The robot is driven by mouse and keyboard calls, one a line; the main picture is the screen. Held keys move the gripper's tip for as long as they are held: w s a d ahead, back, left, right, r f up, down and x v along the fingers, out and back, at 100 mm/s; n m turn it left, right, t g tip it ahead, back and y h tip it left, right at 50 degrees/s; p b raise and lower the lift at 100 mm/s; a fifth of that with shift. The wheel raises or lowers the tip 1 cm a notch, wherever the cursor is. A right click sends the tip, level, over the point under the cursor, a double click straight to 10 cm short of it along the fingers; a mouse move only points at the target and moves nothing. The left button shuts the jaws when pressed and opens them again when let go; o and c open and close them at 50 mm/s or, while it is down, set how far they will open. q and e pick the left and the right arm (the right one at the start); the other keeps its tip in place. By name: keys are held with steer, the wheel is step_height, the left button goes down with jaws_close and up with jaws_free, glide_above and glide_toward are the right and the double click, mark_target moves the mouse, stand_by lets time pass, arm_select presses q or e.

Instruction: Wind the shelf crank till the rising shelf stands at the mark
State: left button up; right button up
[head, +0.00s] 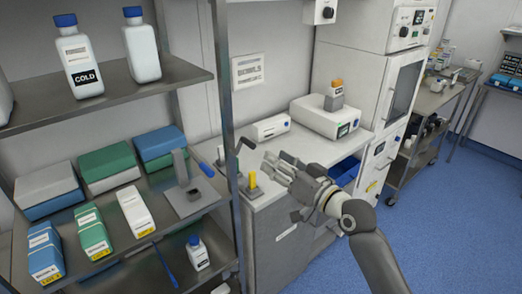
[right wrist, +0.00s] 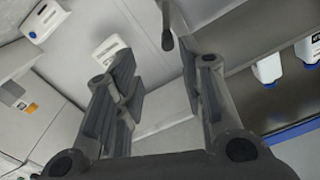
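A dark crank handle (head: 245,144) with a bent arm sticks out beside the grey upright post of the shelf rack. In the right wrist view, a dark rod with a rounded end (right wrist: 167,38), which looks like this handle, shows beyond the gap between my fingers. My right gripper (head: 278,166) is to the right of the handle, open and empty, apart from it. Its spread fingers also show in the right wrist view (right wrist: 160,85). The rack's middle shelf (head: 150,222) holds boxes; I cannot tell whether it is the rising shelf. No mark is clearly identifiable. My left gripper is out of view.
A yellow-topped object (head: 252,180) stands on the white counter (head: 268,188) near my right gripper. White bottles (head: 141,46) stand on the upper shelf (head: 110,95). A grey stand (head: 187,200) sits at the middle shelf's right end. Blue floor (head: 465,220) lies open at right.

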mark_target(254, 147)
steer(key=w+a+n, duration=0.1)
steer(key=w+a+n+p, duration=0.1)
steer(key=a, duration=0.1)
steer(key=shift+w+a+r, duration=0.1)
steer(key=shift+w+r, duration=0.25)
steer(key=p+x, duration=0.1)
steer(key=x, duration=0.3)
steer(key=shift+w+a, duration=0.1)
steer(key=shift+w, duration=0.2)
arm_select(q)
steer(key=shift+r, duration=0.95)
arm_select(e)
steer(key=shift+x, duration=1.05)
steer(key=shift+f, duration=0.1)
jaws_close()
